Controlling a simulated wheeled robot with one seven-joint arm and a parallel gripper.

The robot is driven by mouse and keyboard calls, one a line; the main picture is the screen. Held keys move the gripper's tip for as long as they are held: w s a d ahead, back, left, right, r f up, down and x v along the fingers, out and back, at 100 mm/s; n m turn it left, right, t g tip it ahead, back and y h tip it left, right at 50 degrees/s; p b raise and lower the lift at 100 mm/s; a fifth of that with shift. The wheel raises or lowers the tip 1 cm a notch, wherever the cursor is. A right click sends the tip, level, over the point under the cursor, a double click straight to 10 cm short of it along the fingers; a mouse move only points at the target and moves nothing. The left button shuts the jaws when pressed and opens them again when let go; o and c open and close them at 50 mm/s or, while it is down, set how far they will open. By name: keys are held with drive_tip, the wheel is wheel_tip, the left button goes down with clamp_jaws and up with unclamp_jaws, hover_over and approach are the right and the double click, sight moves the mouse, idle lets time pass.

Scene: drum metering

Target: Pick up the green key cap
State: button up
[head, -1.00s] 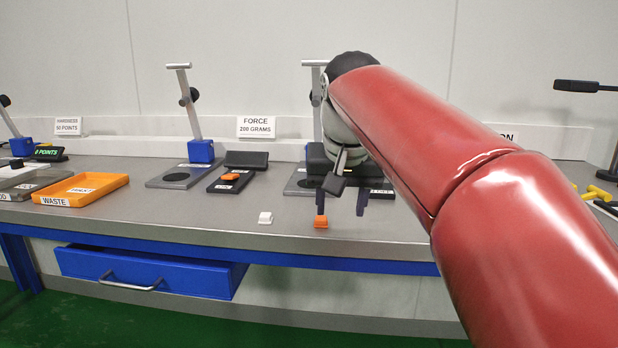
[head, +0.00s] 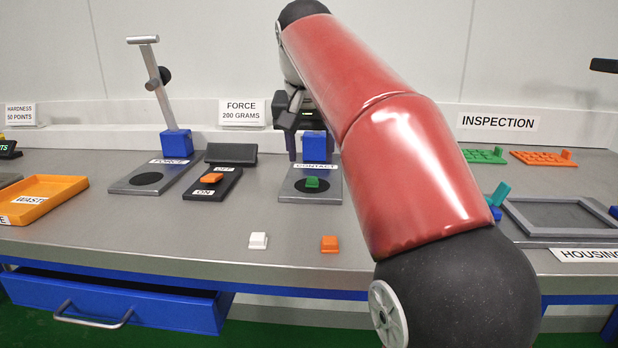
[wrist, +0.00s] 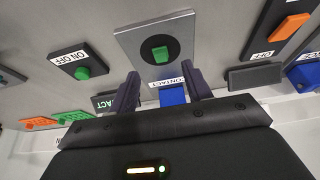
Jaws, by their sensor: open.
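The green key cap (head: 312,183) sits on the dark round spot of the grey CONTACT plate (head: 299,192). In the wrist view the green key cap (wrist: 160,54) is ahead of my gripper (wrist: 159,80), roughly centred between the fingers. My gripper is open and empty, its dark fingers spread. In the head view my gripper (head: 312,153) is behind the cap, near the blue block (head: 317,146); my red arm hides part of it. The fingers are apart from the cap.
White (head: 258,241) and orange (head: 329,244) caps lie near the front edge. An orange-rocker switch (head: 212,182) and the FORCE plate (head: 150,180) stand left. A black switch with a green button (wrist: 83,72) is beside the CONTACT plate. An orange tray (head: 42,196) is far left.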

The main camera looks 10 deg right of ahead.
sight(312, 178)
drive_tip(key=x, duration=0.4)
drive_tip(key=b+x, duration=0.1)
drive_tip(key=x, duration=0.1)
drive_tip(key=shift+w+d+f, duration=0.1)
drive_tip(key=shift+w+f, duration=0.05)
drive_tip(key=shift+w, duration=0.25)
clamp_jaws()
